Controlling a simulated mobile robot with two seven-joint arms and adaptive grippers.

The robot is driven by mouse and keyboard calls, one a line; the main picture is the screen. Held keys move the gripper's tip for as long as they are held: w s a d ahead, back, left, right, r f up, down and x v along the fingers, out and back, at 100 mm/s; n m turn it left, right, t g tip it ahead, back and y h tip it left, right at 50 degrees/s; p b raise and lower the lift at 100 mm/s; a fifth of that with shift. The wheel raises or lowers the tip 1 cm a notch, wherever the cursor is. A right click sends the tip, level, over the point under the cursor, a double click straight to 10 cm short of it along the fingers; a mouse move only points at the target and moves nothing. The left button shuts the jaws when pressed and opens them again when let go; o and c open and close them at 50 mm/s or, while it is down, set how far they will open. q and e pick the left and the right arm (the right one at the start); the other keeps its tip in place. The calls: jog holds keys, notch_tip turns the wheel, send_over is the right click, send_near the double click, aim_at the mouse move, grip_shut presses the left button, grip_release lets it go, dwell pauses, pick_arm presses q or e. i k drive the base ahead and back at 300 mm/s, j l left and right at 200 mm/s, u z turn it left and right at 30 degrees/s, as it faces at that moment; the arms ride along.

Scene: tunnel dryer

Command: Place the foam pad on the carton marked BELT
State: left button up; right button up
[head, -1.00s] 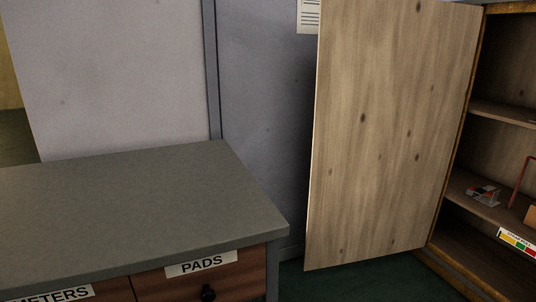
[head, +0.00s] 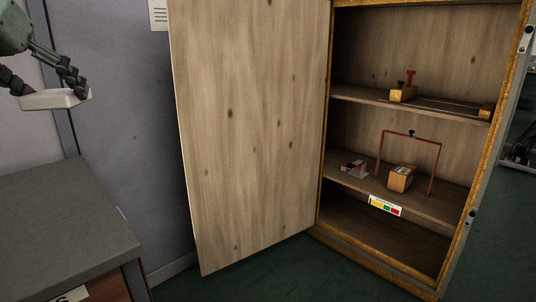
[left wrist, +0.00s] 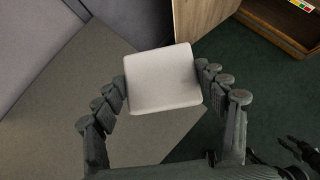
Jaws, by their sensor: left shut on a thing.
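The foam pad (head: 56,100) is a thin white square block held at the upper left of the head view, above the back of the grey bench. My left gripper (head: 50,93) is shut on it, with fingers on two opposite sides. The left wrist view also shows the pad (left wrist: 163,80) between the fingers. A small brown carton (head: 400,179) stands on the cabinet's middle shelf, under a red wire frame; I cannot read any BELT mark on it. The pad is far to the left of it. A dark part (left wrist: 303,150) at the wrist view's right edge may be my right gripper; its state is unclear.
The wooden cabinet (head: 325,130) is open, its door (head: 250,130) swung out between bench and shelves. The red frame (head: 379,157) arches around the carton. A small grey-and-red item (head: 354,168) lies left of it. The bench top (head: 60,220) is clear.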

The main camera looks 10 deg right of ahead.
aim_at(404, 169)
jog(key=i+l+z, duration=0.2)
jog(key=l+z, duration=0.25)
jog(key=i+l+z, duration=0.3)
jog(key=z, duration=0.15)
jog(key=i+l+z, duration=0.1)
jog(key=i+l, duration=0.25)
jog(key=i+l+z, duration=0.15)
jog(key=i+l, duration=0.2)
jog(key=i, duration=0.25)
